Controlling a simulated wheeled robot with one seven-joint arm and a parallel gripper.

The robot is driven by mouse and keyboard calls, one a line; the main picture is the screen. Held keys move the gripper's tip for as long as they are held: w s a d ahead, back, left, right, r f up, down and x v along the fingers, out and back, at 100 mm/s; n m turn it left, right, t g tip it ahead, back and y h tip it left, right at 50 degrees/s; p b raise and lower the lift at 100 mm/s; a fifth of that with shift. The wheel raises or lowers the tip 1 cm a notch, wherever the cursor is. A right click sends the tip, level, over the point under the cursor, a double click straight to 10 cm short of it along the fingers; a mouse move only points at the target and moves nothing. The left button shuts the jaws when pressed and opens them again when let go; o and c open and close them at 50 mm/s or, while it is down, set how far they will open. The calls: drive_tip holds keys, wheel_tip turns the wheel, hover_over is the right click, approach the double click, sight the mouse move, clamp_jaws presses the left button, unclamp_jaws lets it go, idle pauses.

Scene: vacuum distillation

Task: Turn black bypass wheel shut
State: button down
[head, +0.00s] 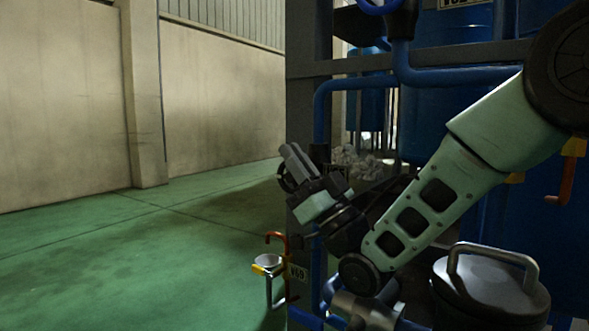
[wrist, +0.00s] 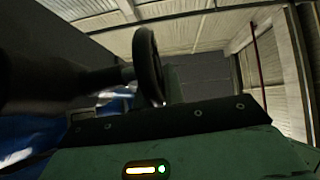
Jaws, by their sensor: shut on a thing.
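The black bypass wheel (head: 283,180) shows as a dark rim beside the steel frame post in the head view, mostly hidden by my gripper. It also shows in the wrist view (wrist: 149,66), seen nearly edge-on as a black ring. My gripper (head: 294,163) is at the wheel, tilted, with its jaws shut on it. The exact contact between fingers and rim is hidden in both views. How far the wheel is turned cannot be told.
A blue pipe (head: 320,118) runs beside the frame post (head: 304,110). A lidded dark vessel (head: 487,290) is at lower right. Green floor (head: 130,260) is open at left.

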idle(0.3)
drive_tip(key=c, duration=1.5)
unclamp_jaws()
drive_tip(key=shift+r, duration=0.1)
